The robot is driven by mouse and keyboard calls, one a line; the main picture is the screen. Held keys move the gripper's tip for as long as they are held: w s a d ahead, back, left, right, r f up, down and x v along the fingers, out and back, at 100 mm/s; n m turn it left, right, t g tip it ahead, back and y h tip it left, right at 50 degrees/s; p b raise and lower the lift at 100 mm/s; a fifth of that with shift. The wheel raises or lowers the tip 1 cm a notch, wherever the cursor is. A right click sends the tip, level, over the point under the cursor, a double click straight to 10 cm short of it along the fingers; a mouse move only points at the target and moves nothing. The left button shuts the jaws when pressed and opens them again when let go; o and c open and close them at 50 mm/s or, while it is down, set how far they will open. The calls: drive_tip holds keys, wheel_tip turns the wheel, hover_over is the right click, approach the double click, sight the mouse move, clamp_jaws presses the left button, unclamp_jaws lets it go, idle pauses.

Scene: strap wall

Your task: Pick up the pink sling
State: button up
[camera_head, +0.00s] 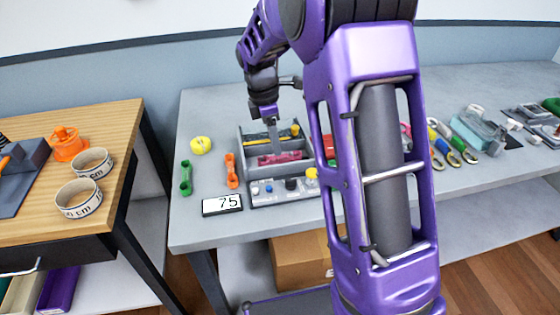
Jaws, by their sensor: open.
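A deep pink item (280,157), low and elongated, lies in a compartment of the grey tray (243,146) on the grey workbench. A second pink item (405,128) shows as a narrow strip just right of my arm, beside the yellow, blue and green loops; the arm hides most of it. I cannot tell from shape alone which one is the sling. My gripper (276,147) points down at the tray, right above the deep pink item, and is open. Its fingertips are small here, and I cannot tell whether they touch the item.
Orange (232,170) and green (186,177) tools and a yellow roll (201,145) lie left. Several coloured loops (452,142) lie right. My arm blocks the middle bench.

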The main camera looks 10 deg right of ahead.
sight(280, 159)
drive_tip(key=f, duration=0.2)
drive_tip(key=d+f+b, duration=0.1)
drive_tip(key=f, duration=0.2)
drive_tip(key=shift+d, duration=0.15)
clamp_jaws()
